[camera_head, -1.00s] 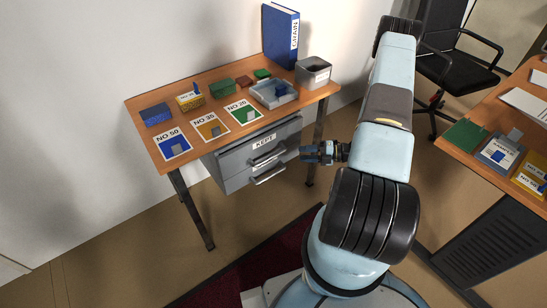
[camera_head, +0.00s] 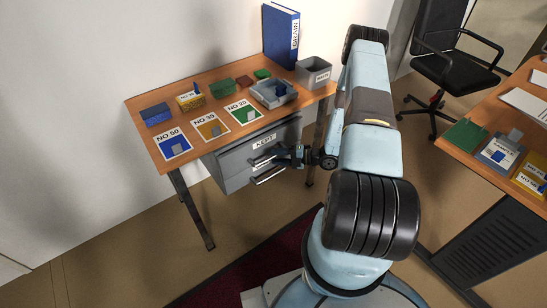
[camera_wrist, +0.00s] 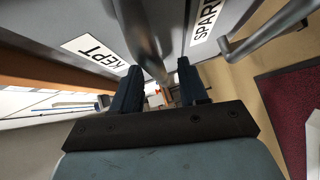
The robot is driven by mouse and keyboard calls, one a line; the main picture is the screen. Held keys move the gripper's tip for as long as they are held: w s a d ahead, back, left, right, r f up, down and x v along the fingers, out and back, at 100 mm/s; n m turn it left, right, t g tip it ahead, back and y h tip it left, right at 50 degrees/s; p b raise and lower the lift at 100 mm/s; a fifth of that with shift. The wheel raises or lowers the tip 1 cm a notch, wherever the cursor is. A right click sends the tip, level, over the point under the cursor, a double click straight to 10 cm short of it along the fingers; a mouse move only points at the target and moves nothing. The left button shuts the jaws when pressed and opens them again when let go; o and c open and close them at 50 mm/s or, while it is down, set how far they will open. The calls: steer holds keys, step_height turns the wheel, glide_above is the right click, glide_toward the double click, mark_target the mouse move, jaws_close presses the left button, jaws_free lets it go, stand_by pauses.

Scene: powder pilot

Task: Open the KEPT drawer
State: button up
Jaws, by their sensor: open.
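The KEPT drawer (camera_head: 235,161) is the upper drawer in the grey unit under the table's top and looks closed. Its white KEPT label shows in the wrist view (camera_wrist: 95,53). My gripper (camera_head: 279,156) is open at the drawer's front, at its right end. In the wrist view, the KEPT handle (camera_wrist: 146,40), a grey bar, runs between the two fingers of my gripper (camera_wrist: 158,84). I cannot tell whether either finger touches it. In the head view my gripper covers part of the handle.
The SPARE drawer (camera_head: 236,182) is just below, with its handle (camera_wrist: 268,30) to the right in the wrist view. A table leg (camera_head: 318,140) stands right of the drawers. Cards, blocks and trays lie on the tabletop (camera_head: 205,90). A black chair (camera_head: 440,55) is behind.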

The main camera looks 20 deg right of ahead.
steer(key=shift+x, duration=0.95)
steer(key=shift+c, duration=0.3)
jaws_close()
